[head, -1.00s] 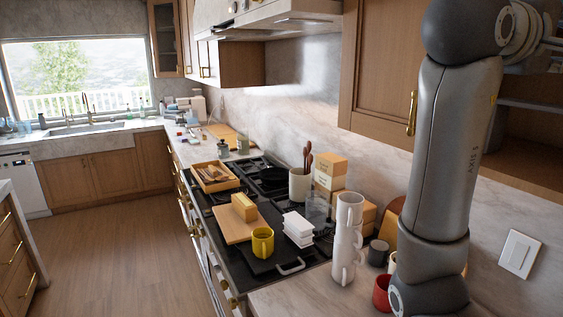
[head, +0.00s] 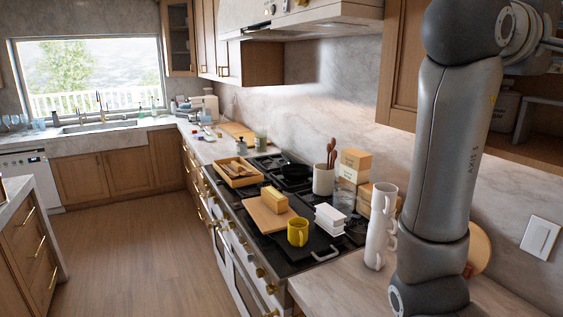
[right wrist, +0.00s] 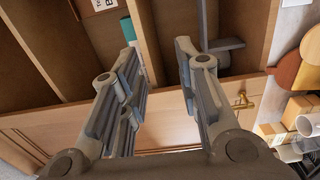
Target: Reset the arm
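My right arm stands upright at the right of the head view, its upper end bent toward the open wall cabinet (head: 535,140). Its gripper is outside the head view. In the right wrist view my right gripper (right wrist: 158,75) is open, its two fingers well apart with nothing between them. Beyond the fingers are cabinet shelves (right wrist: 165,70) holding a few partly seen items. My left arm and gripper are in neither view.
The stove carries a yellow mug (head: 297,232), a wooden board (head: 262,215), white stacked dishes (head: 330,218) and a wooden tray (head: 238,172). A stack of white mugs (head: 379,232) stands beside my right arm. The wooden floor (head: 140,245) at left is clear.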

